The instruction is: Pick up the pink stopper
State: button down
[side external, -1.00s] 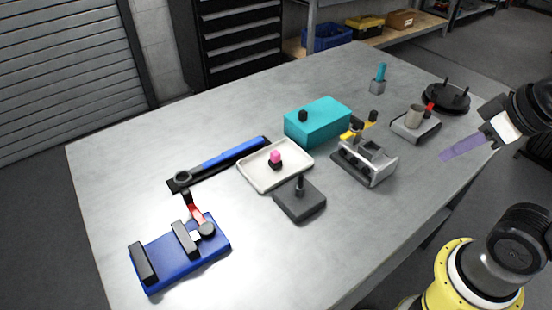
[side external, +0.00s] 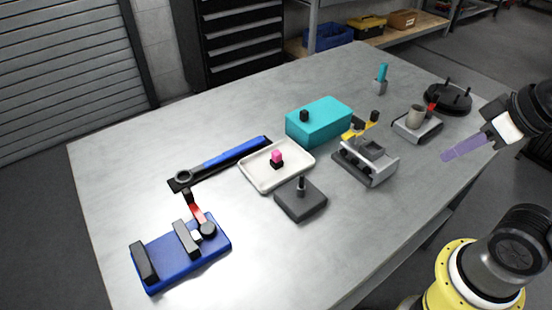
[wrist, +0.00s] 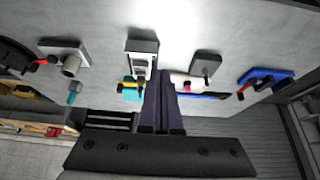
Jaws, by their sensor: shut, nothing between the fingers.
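The pink stopper (side external: 276,155) sits upright on a small black piece in the white tray (side external: 250,176), near the middle of the table. It also shows in the wrist view as a small pink spot (wrist: 187,86), just right of my fingers. My gripper (side external: 446,156) is at the right in the side view, above the table's right edge and far from the stopper. Its long purple fingers (wrist: 161,76) are together in the wrist view, with nothing between them.
A teal box (side external: 320,122) stands behind the tray, and a dark block with a peg (side external: 300,199) stands in front. A grey fixture (side external: 365,163) is to the right, a blue-handled wrench (side external: 225,157) to the left. A blue fixture (side external: 185,255) lies front left. Bare table surrounds them.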

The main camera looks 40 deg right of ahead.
jog(key=shift+c, duration=2.4)
grip_release()
